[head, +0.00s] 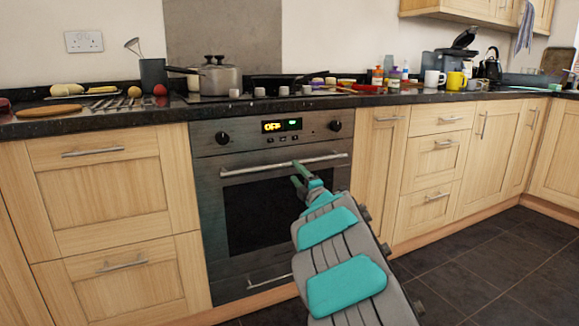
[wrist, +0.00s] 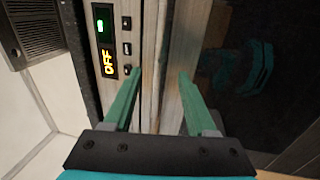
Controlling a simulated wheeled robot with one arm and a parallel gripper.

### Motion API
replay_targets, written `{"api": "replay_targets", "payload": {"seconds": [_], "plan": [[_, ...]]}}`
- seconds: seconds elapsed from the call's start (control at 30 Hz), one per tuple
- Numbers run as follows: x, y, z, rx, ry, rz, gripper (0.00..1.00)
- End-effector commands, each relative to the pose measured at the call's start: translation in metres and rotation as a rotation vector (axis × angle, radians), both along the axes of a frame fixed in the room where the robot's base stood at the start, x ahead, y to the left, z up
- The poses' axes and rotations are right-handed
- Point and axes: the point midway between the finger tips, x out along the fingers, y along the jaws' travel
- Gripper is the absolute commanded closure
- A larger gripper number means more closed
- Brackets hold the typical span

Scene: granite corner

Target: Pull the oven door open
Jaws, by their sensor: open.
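The oven (head: 273,200) is built in under the counter, and its door (head: 225,205), with a dark glass window, is shut. A silver bar handle (head: 255,168) runs across the top of the door. My gripper (head: 298,174) is open at the middle of the handle, its green fingers pointing at the door. In the wrist view, turned sideways, the open fingers (wrist: 157,95) stand on either side of a pale metal strip at the door's top edge. I cannot tell whether they touch the handle.
The control panel (head: 275,130) above the door reads OFF. Wooden drawers (head: 105,195) stand left of the oven, cupboards and drawers (head: 437,160) right. A pot (head: 217,78) sits on the cluttered counter. The dark tiled floor (head: 480,262) at right is clear.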

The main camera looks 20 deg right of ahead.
Motion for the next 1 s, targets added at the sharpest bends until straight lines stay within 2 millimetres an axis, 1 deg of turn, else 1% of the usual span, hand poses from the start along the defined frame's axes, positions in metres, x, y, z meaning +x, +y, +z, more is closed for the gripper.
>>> {"api": "replay_targets", "payload": {"seconds": [0.1,0.3,0.5,0.7,0.93,0.97,1.0], "plan": [[0.016,0.0,0.001,0.003,0.002,0.0,0.43],[0.039,0.001,0.007,0.002,0.001,-0.002,0.43],[0.055,0.001,0.008,0.003,0.004,-0.002,0.43],[0.06,0.001,0.011,0.003,0.003,-0.004,0.43],[0.061,0.001,0.011,0.003,0.003,-0.004,0.43],[0.061,0.001,0.011,0.003,0.003,-0.004,0.44],[0.061,0.001,0.011,0.003,0.003,-0.004,0.49]]}}
